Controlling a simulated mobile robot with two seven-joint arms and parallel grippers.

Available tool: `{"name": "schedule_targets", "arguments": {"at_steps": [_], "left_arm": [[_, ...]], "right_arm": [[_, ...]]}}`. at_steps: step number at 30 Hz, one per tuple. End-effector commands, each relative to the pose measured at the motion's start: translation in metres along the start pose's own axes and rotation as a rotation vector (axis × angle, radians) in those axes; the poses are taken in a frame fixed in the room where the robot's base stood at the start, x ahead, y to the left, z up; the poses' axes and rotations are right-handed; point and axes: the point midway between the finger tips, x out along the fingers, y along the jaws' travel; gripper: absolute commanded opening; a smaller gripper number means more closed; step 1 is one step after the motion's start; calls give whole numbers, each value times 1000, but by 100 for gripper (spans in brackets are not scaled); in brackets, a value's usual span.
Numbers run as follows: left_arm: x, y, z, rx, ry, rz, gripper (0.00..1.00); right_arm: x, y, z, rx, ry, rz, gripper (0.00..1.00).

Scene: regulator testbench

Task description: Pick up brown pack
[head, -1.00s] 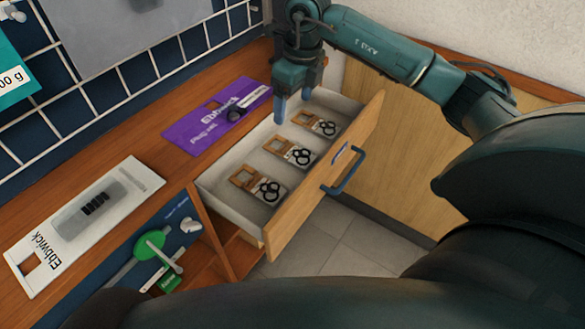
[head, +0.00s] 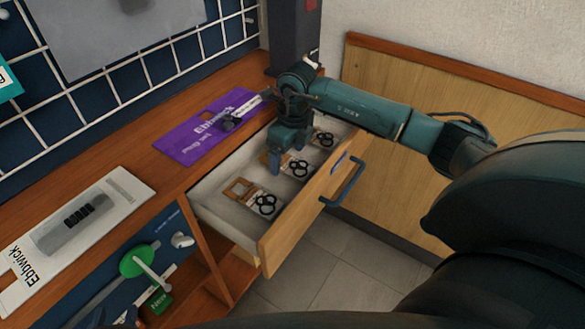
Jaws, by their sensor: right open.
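Three brown packs, each a brown card with black rings on a pale label, lie in a row in the open drawer (head: 222,215). The near brown pack (head: 240,188) is clear to see. The middle brown pack (head: 297,168) is partly hidden by my right gripper (head: 287,155). The far brown pack (head: 322,138) shows beside the gripper and arm. My right gripper is open, pointing down into the drawer over the middle pack. Its near finger is low beside the pack's left part; I cannot tell if it touches. My left gripper is not in view.
The drawer front has a blue handle (head: 345,184). A purple pack (head: 190,145) and a white Ebbwick pack (head: 115,192) lie on the wooden counter. A green round part (head: 138,260) hangs below the counter. A dark post (head: 294,35) stands at the back.

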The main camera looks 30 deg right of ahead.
Motion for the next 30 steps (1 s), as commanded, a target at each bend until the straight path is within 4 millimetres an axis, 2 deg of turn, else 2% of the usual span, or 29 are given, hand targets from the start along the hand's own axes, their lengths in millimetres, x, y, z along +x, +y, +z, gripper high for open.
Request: {"name": "schedule_targets", "arguments": {"at_steps": [3,10,27,30], "left_arm": [[1,0,0,6,15,-1,33],[1,0,-1,6,18,-1,33],[1,0,0,5,16,-1,33],[1,0,0,5,16,-1,33]], "right_arm": [[9,0,0,0,-1,0,80],[9,0,0,-1,-2,-1,80],[9,0,0,0,-1,-1,33],[9,0,0,0,-2,-1,32]]}}
